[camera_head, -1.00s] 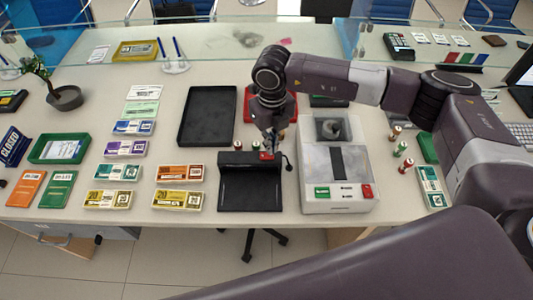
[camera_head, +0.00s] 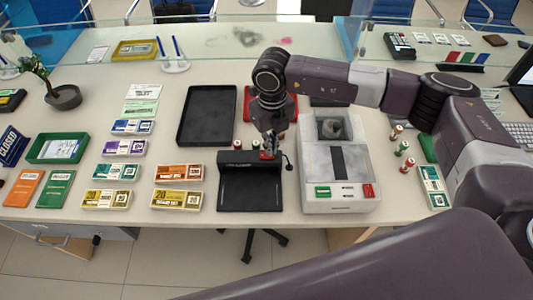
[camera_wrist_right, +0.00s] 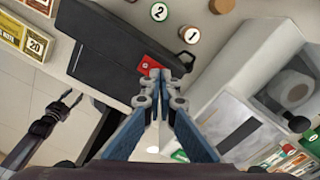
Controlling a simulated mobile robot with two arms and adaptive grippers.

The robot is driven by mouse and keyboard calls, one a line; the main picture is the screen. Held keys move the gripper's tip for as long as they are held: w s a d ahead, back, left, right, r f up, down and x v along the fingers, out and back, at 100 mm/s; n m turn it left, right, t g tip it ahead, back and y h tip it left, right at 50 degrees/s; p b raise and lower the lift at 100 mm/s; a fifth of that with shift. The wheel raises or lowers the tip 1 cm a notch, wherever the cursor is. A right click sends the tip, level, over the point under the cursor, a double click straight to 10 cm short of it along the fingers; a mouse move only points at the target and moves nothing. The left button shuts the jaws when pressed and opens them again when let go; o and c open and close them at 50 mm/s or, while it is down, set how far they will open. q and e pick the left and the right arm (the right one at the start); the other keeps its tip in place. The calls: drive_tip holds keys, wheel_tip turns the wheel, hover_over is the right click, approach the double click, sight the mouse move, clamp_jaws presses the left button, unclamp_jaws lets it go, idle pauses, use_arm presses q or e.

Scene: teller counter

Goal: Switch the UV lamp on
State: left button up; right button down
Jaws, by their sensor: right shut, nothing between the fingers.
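The UV lamp (camera_head: 249,194) is a black device with a raised hood and flat base near the counter's front edge. Its red switch (camera_head: 264,156) is on the hood's right end. It also shows in the right wrist view as a red square (camera_wrist_right: 147,65) on the black hood (camera_wrist_right: 100,40). My right gripper (camera_head: 270,148) is shut and empty, pointing down at the switch. In the right wrist view its fingertips (camera_wrist_right: 158,76) are right beside the red switch and partly cover it. I cannot tell whether they touch it.
A white counting machine (camera_head: 337,192) stands right of the lamp. An empty black tray (camera_head: 207,115) and short banded rolls (camera_wrist_right: 159,12) lie behind it. Banknote bundles (camera_head: 178,172) lie to the left. A cable runs at the lamp's right end.

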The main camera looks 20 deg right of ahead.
drive_tip(key=shift+f+b, duration=0.5)
drive_tip(key=shift+f, duration=0.1)
drive_tip(key=shift+s+r, duration=0.1)
drive_tip(key=shift+r+p, duration=0.6)
drive_tip(key=shift+r, duration=0.2)
drive_tip(key=shift+r+p, duration=1.2)
drive_tip(key=shift+r, duration=1.5)
drive_tip(key=shift+f, duration=0.1)
